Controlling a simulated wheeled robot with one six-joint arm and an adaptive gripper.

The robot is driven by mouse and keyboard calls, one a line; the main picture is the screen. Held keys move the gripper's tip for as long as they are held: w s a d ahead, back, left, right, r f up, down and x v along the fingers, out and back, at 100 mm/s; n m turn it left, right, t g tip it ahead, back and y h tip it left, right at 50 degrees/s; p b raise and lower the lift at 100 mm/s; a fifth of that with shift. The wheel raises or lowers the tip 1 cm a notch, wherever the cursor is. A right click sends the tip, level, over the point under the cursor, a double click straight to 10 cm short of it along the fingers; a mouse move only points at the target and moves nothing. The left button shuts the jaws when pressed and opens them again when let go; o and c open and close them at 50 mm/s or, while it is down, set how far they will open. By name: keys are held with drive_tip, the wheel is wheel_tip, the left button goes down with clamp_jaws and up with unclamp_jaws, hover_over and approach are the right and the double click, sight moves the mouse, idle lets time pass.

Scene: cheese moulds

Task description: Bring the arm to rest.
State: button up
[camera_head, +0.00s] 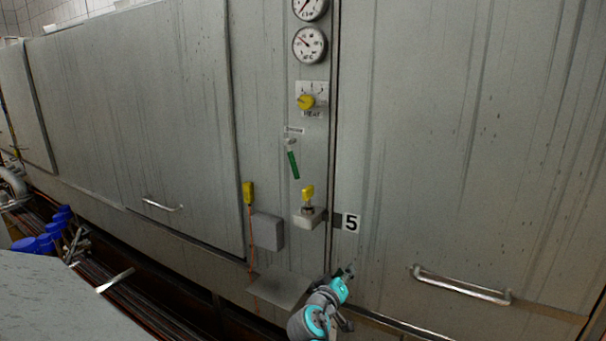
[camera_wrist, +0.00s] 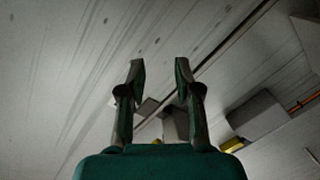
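My gripper (camera_head: 346,272) is at the lower middle of the head view, at the end of my grey and turquoise arm. It is in front of the steel wall, below the plate with the number 5 (camera_head: 351,223). In the wrist view my gripper (camera_wrist: 159,72) has its two dark fingers apart, with nothing held between them. The steel wall (camera_wrist: 60,50) fills most of that view beyond the fingertips. The distance from the fingertips to the wall cannot be told.
A yellow-topped switch on a small box (camera_head: 308,216), a grey box (camera_head: 267,231) and a small shelf (camera_head: 280,291) are close to my arm. A door handle (camera_head: 462,286) is to the right. Blue-capped valves (camera_head: 46,243) stand far left. A grey surface (camera_head: 45,305) fills the lower left.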

drive_tip(key=s+d+f+n+y, duration=0.1)
drive_tip(key=s+d+f+y, duration=0.15)
drive_tip(key=s+f, duration=0.95)
drive_tip(key=s+d+f+n+y, duration=0.1)
drive_tip(key=s+d+f+y, duration=0.15)
drive_tip(key=s+f, duration=0.95)
drive_tip(key=s+f+y, duration=0.1)
drive_tip(key=s+y, duration=0.2)
drive_tip(key=s, duration=1.7)
drive_tip(key=s+d+r+m, duration=0.1)
drive_tip(key=s+r+m, duration=0.1)
drive_tip(key=s+r, duration=0.6)
drive_tip(key=s+d+r+m, duration=0.1)
drive_tip(key=s+r+m, duration=0.1)
drive_tip(key=s+r, duration=0.6)
drive_tip(key=s, duration=0.7)
drive_tip(key=shift+s+r+m, duration=0.15)
drive_tip(key=shift+s+m, duration=0.05)
drive_tip(key=shift+m, duration=0.1)
